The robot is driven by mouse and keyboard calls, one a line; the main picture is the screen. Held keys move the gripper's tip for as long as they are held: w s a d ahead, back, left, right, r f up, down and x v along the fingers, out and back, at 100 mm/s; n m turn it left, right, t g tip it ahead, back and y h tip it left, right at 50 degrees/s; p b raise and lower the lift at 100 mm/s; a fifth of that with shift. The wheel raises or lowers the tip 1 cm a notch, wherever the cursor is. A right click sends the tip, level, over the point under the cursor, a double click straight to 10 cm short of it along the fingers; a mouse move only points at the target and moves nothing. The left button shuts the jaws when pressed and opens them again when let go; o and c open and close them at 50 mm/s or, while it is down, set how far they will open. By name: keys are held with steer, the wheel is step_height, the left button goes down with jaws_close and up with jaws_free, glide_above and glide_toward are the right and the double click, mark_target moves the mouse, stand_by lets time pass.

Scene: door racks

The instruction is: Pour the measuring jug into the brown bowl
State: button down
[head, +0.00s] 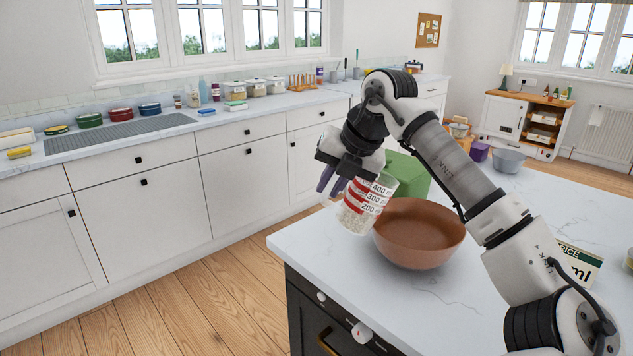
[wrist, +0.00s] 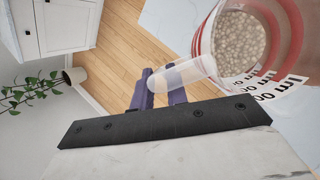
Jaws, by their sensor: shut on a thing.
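The measuring jug (head: 364,207) is clear, with red bands and printed marks. It is tilted slightly and held beside the left rim of the brown bowl (head: 420,240). Small pale grains fill its lower part; they also show inside the jug in the wrist view (wrist: 240,40). My gripper (head: 330,182) has purple fingers. In the wrist view the fingers (wrist: 165,90) are shut on the jug's pale handle. The brown bowl stands upright on the white worktop near its left edge; its inside looks empty where visible. My arm passes beside and above it.
A green box (head: 408,174) stands behind the bowl. A grey basin (head: 508,160) and a purple box (head: 480,152) are farther back. Open wooden floor (head: 215,300) lies left of the island.

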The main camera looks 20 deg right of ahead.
steer(key=d+r+y+p, duration=0.2)
steer(key=r, duration=0.1)
steer(key=shift+s+d+r+m+t+p, duration=0.2)
steer(key=shift+d+m+t+p, duration=0.1)
steer(key=shift+d+p, duration=0.1)
steer(key=d+y, duration=0.1)
steer(key=d+f+y, duration=0.1)
steer(key=d+y, duration=0.1)
steer(key=shift+s+f+m+t+y, duration=0.25)
steer(key=shift+f+m+t+y, duration=0.15)
steer(key=d+y+p, duration=0.1)
steer(key=d+r+t+y+p, duration=0.1)
steer(key=d, duration=0.1)
steer(key=d+r+m+y+p, duration=0.1)
steer(key=y, duration=0.1)
steer(key=shift+s+d+r+t+p, duration=0.15)
steer(key=shift+s+d+t+p, duration=0.15)
steer(key=shift+s+p, duration=0.05)
steer(key=shift+s+f+b, duration=0.1)
steer(key=shift+f+b, duration=0.1)
steer(key=shift+b, duration=0.1)
steer(key=shift+d+r+m+t+y+p, duration=0.2)
steer(key=shift+d+y+p, duration=0.1)
steer(key=shift+d+p, duration=0.15)
steer(key=shift+d+r+m+t+y+p, duration=0.2)
steer(key=shift+d+y+p, duration=0.1)
steer(key=shift+d, duration=0.2)
